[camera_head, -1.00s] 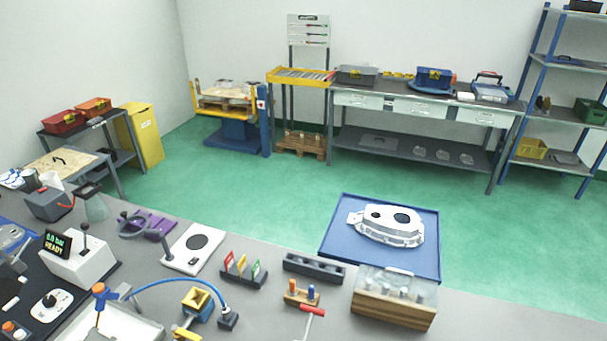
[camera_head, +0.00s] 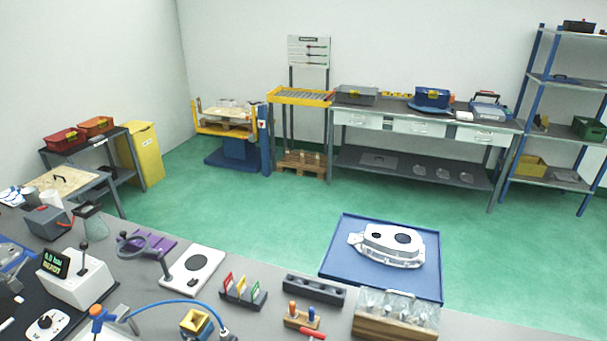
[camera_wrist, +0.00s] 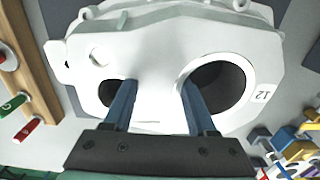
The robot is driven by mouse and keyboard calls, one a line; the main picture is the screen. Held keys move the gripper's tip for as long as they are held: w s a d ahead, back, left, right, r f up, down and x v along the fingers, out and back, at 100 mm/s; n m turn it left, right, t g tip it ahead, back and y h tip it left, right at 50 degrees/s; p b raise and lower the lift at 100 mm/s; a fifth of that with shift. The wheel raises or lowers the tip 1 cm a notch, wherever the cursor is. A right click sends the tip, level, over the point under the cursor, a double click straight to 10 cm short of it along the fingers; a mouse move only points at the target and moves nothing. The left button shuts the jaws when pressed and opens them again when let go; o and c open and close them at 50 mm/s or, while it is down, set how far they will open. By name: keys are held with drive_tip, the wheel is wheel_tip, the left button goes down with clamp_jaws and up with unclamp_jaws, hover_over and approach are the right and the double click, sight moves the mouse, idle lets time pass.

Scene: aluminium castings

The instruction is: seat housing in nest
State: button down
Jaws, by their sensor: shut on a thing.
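In the wrist view, a white cast housing (camera_wrist: 150,45) with two large round openings and the number 12 fills the upper middle. My gripper (camera_wrist: 157,92) has its two blue fingers reaching into the openings, shut on the wall between them. The fingertips are hidden inside. In the head view, a white housing (camera_head: 392,246) with two dark openings lies on a blue tray (camera_head: 345,267) at the right of the bench. No arm shows there, and I cannot tell whether it is the same housing. I cannot make out a nest.
Near the tray stand a wooden block with a clear cover (camera_head: 395,318) and a dark holed bar (camera_head: 314,289). A card stand (camera_head: 243,293) and a white plate (camera_head: 193,270) are further left. In the wrist view, a wooden strip (camera_wrist: 25,70) lies left, blue and yellow parts (camera_wrist: 295,148) right.

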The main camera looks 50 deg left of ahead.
drive_tip(key=shift+w+f+b, duration=0.1)
drive_tip(key=shift+f+b, duration=1)
drive_tip(key=shift+f, duration=0.35)
drive_tip(key=shift+c, duration=2.4)
unclamp_jaws()
drive_tip(key=o, duration=0.4)
drive_tip(key=shift+c, duration=0.2)
drive_tip(key=shift+s+d+f, duration=0.1)
drive_tip(key=shift+s+f, duration=0.05)
drive_tip(key=shift+s, duration=0.05)
wheel_tip(320, 180, up, 13)
drive_tip(key=shift+w+r+b, duration=0.1)
drive_tip(key=shift+r+b, duration=0.05)
drive_tip(key=shift+b, duration=0.5)
